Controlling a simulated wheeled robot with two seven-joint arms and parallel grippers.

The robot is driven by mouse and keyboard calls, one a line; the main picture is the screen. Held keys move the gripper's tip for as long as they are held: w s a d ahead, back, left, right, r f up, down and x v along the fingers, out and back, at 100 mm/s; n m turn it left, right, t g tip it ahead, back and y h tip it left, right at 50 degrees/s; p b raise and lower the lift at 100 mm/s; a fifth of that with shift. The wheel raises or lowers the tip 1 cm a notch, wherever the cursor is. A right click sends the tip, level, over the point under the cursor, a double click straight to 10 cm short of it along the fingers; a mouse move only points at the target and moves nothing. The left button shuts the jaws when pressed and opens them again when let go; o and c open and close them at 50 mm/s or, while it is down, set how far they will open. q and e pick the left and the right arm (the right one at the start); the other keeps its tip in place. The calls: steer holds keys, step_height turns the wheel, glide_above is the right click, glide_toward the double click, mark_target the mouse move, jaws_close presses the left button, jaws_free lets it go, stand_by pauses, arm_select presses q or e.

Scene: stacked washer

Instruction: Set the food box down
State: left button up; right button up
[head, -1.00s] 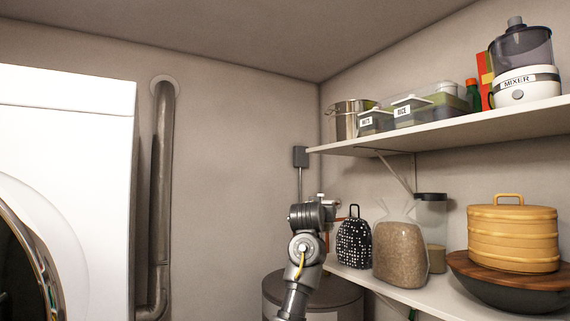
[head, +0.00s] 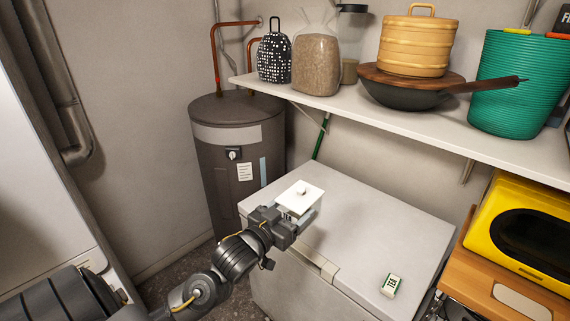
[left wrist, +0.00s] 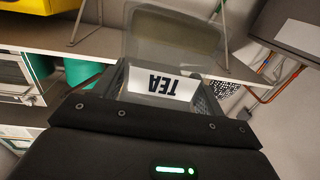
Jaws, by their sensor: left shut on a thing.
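The food box (head: 300,197) is a small container with a white lid and a knob in the head view. In the left wrist view the food box (left wrist: 172,55) is see-through, with a white label reading TEA. My left gripper (head: 290,217) is shut on it, one finger on each side. The box is over the back left part of the white chest freezer's lid (head: 370,225). I cannot tell whether its underside touches the lid. My right gripper is not in view.
A small green and white box (head: 391,286) lies on the freezer's front right. A dark water heater (head: 238,150) stands behind left. A shelf (head: 440,122) with a bag, wok, steamer and green basket hangs above. A yellow microwave (head: 520,230) is at right. The lid's middle is clear.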

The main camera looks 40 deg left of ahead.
arm_select(q)
steer(key=s+d+f+b, duration=0.1)
steer(key=d+f+b, duration=0.3)
steer(key=f+b, duration=0.2)
steer(key=s+d+f+y+b, duration=0.1)
steer(key=s+d+f+b, duration=0.1)
steer(key=d+f+b, duration=0.3)
step_height(320, 180, down, 3)
steer(key=shift+s+r+n+b, duration=0.15)
steer(key=shift+n+b, duration=0.15)
steer(key=shift+b, duration=0.6)
steer(key=shift+d, duration=0.15)
